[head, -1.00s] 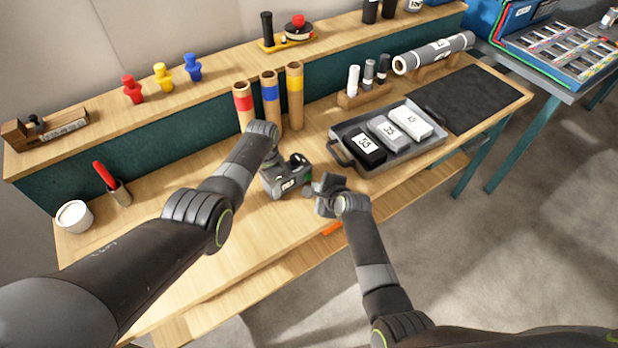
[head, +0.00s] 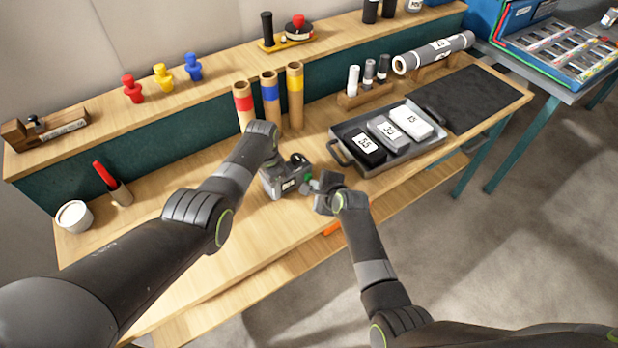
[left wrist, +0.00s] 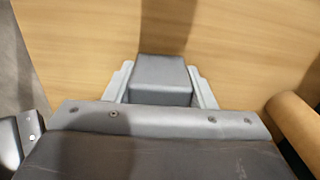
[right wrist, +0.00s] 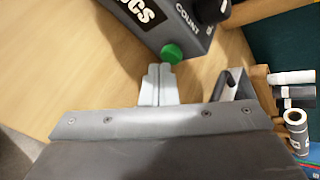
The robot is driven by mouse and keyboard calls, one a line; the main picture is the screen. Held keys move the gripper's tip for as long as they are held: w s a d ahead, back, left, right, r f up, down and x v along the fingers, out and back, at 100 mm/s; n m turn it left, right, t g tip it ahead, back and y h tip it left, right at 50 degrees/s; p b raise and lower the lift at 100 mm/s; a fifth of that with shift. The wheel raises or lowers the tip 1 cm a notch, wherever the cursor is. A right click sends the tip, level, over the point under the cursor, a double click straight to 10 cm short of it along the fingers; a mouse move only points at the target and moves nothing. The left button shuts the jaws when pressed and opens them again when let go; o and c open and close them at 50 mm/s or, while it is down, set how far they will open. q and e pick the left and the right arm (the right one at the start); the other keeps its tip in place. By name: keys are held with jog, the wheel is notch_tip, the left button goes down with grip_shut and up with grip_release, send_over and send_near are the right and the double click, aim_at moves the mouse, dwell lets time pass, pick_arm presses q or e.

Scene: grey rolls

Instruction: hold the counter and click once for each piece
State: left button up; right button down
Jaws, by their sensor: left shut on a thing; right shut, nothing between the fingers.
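In the left wrist view the counter's grey body (left wrist: 160,70) sits between the two fingers. My right gripper (head: 315,187) is shut and empty at the button's side of the counter. In the right wrist view its fingertips (right wrist: 158,75) are right beside the green button (right wrist: 172,53); I cannot tell if they touch it.
A grey tray (head: 346,155) holds black, grey and white labelled blocks. Three cardboard tubes (head: 270,98) stand behind the counter. Small rolls (head: 369,74) stand in a wooden rack, with a large grey roll (head: 435,52) behind. A white cup (head: 74,216) is at left.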

jog(key=shift+w+a, duration=0.3)
jog(key=shift+w, duration=0.1)
dwell(1.0)
jog(key=shift+s+d, duration=0.55)
jog(key=shift+s, duration=0.25)
jog(key=shift+s+d, duration=0.7)
jog(key=shift+s, duration=0.35)
jog(key=shift+s+d, duration=0.7)
jog(key=shift+s, duration=0.3)
dwell(1.1)
jog(key=s+d, duration=0.2)
jog(key=s, duration=0.1)
jog(key=shift+s, duration=0.1)
